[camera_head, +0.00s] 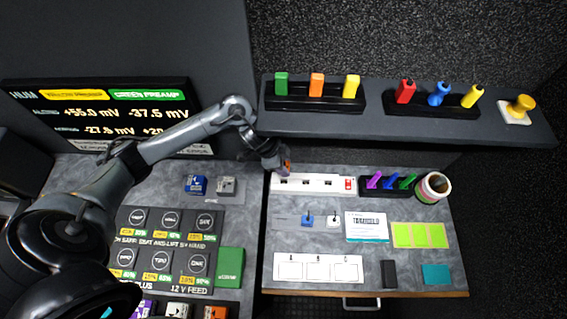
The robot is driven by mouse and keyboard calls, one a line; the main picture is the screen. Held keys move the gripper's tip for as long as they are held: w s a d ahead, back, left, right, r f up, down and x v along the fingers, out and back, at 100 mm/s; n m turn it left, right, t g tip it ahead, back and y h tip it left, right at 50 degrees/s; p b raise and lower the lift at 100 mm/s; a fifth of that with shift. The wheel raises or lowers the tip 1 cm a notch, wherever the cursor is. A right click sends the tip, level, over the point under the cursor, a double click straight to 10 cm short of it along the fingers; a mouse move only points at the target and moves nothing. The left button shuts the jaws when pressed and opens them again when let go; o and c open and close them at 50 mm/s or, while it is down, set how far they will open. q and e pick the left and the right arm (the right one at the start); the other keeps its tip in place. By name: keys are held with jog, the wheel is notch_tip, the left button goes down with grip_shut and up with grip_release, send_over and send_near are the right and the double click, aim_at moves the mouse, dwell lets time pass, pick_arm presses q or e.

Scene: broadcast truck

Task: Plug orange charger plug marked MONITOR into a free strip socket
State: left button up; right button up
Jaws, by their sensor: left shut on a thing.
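My left arm reaches in from the left, and its gripper (280,164) is at the left end of the white power strip (312,183). My right gripper is not in view.
A dark shelf (380,129) above the strip carries racks of coloured pieces and a yellow knob (522,104). Right of the strip are a rack of coloured pieces (389,181) and a round container (433,187). Cards, sticky notes and small blocks lie in front.

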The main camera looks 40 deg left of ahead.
pick_arm(q)
notch_tip(320, 180, down, 3)
jog(key=shift+b, duration=0.65)
jog(key=shift+f+b, duration=0.6)
jog(key=shift+f, duration=0.6)
jog(key=shift+p, duration=0.3)
jog(key=shift+p, duration=0.5)
dwell(0.5)
jog(key=shift+p, duration=0.4)
jog(key=shift+f+b, duration=0.75)
jog(key=shift+f, duration=0.6)
dwell(0.3)
